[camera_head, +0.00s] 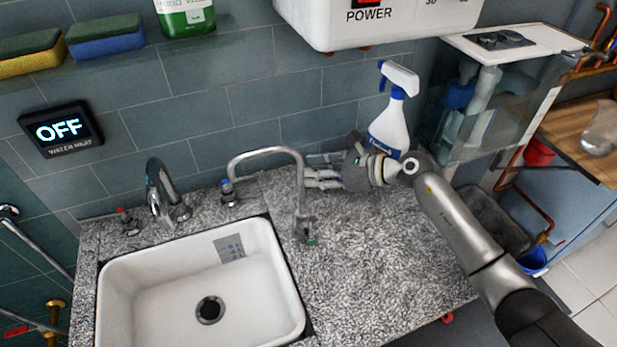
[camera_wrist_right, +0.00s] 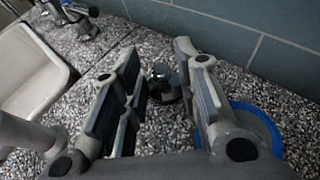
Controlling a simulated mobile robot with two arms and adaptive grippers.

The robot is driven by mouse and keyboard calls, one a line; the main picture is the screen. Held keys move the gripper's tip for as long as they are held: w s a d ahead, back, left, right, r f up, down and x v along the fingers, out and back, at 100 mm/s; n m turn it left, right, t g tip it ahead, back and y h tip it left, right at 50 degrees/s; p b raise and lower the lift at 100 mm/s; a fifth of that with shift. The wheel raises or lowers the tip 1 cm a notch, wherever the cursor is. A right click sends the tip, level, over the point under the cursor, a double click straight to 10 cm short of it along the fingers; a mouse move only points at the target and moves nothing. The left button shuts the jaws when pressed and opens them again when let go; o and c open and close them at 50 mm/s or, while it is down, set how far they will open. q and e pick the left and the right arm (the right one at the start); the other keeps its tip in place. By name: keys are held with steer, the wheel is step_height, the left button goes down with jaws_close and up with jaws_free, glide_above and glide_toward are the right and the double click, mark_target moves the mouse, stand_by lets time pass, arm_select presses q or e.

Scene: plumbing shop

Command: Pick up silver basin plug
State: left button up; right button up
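In the head view my right gripper (camera_head: 318,178) is low over the counter by the tiled wall, pointing left. I cannot make out the plug clearly there. My left gripper is not in view.
A white spray bottle (camera_head: 389,125) stands right behind my right gripper. A curved tap (camera_head: 301,190) rises left of it, beside the white sink (camera_head: 103,290) with its dark drain (camera_head: 210,310). A white heater box (camera_head: 370,22) hangs above. The front counter (camera_head: 380,260) is clear.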

steer(key=c, duration=0.5)
